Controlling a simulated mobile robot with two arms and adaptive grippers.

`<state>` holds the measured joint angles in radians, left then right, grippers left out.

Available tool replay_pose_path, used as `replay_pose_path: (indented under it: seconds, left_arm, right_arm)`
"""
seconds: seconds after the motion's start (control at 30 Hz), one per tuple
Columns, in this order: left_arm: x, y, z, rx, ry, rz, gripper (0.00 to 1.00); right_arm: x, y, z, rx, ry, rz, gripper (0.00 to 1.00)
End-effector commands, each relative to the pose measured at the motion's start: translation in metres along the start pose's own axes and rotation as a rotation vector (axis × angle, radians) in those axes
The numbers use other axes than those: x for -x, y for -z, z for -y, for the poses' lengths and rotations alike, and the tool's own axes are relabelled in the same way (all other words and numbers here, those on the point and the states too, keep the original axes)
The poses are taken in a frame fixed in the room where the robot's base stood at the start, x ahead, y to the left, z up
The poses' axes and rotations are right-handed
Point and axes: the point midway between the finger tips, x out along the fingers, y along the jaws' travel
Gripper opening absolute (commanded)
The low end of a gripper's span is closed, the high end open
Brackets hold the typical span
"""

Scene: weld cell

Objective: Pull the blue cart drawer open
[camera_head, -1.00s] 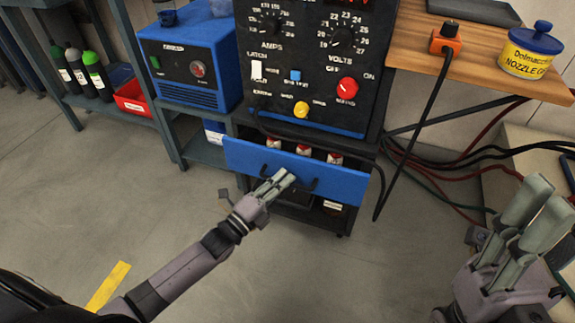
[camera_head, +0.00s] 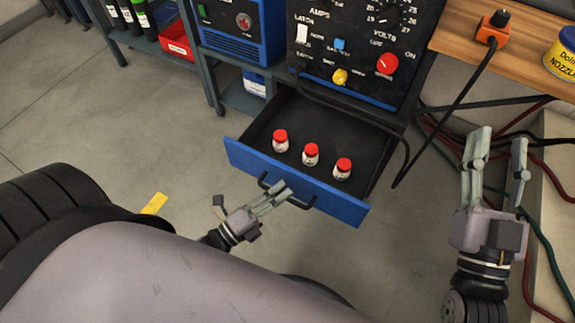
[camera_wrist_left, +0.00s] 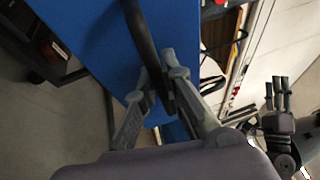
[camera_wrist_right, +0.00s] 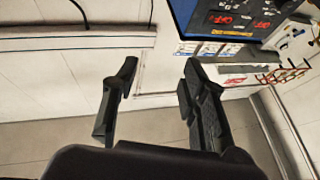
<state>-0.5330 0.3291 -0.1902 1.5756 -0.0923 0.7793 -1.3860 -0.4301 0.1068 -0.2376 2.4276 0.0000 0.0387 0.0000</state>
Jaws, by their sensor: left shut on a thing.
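The blue cart drawer (camera_head: 255,163) stands pulled well out from under the black welding machine in the head view. Three small white jars with red lids (camera_head: 311,154) stand upright inside it. A black bar handle (camera_head: 300,203) runs along its blue front. My left gripper (camera_head: 280,191) is shut on this handle. In the left wrist view the fingers (camera_wrist_left: 165,88) close around the dark handle (camera_wrist_left: 143,40) in front of the blue drawer face (camera_wrist_left: 85,35). My right gripper (camera_head: 494,150) is open and empty at the right; its parted fingers (camera_wrist_right: 155,90) show in the right wrist view.
The black welding machine (camera_head: 345,60) stands above the drawer, with a black cable (camera_head: 430,130) hanging at its right. A wooden shelf (camera_head: 465,40) holds an orange socket box (camera_head: 492,28). A red bin (camera_head: 176,42) stands at the upper left. Grey floor lies open at the left.

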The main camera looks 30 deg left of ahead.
Motion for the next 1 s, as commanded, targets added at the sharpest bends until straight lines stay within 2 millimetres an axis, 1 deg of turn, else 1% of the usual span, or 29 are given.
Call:
replay_pose_path:
  seconds: [0.03, 0.1, 0.23, 0.4, 0.67, 0.7, 1.0]
  left_arm:
    - [0.005, 0.002, 0.000, -0.001, -0.007, 0.001, 0.00]
    - [0.010, 0.004, 0.001, -0.001, -0.005, 0.000, 0.00]
    - [0.015, 0.006, 0.002, -0.001, -0.005, 0.000, 0.00]
    - [0.017, 0.007, 0.002, -0.002, -0.004, 0.000, 0.00]
    - [0.017, 0.007, 0.002, -0.002, -0.004, 0.000, 0.00]
    - [0.017, 0.007, 0.002, -0.002, -0.004, 0.000, 0.11]
    - [0.017, 0.007, 0.003, 0.000, -0.002, 0.000, 0.30]
  right_arm:
    - [0.000, -0.005, -0.001, 0.002, -0.002, 0.033, 0.40]
    - [0.000, -0.012, -0.002, 0.003, -0.004, 0.071, 0.40]
    - [0.002, -0.021, -0.003, 0.005, -0.006, 0.119, 0.40]
    - [0.003, -0.025, -0.004, 0.005, -0.007, 0.138, 0.40]
    - [0.003, -0.025, -0.004, 0.006, -0.007, 0.138, 0.40]
    - [0.003, -0.025, -0.004, 0.006, -0.007, 0.137, 0.40]
    - [0.003, -0.024, -0.004, 0.006, -0.008, 0.137, 0.40]
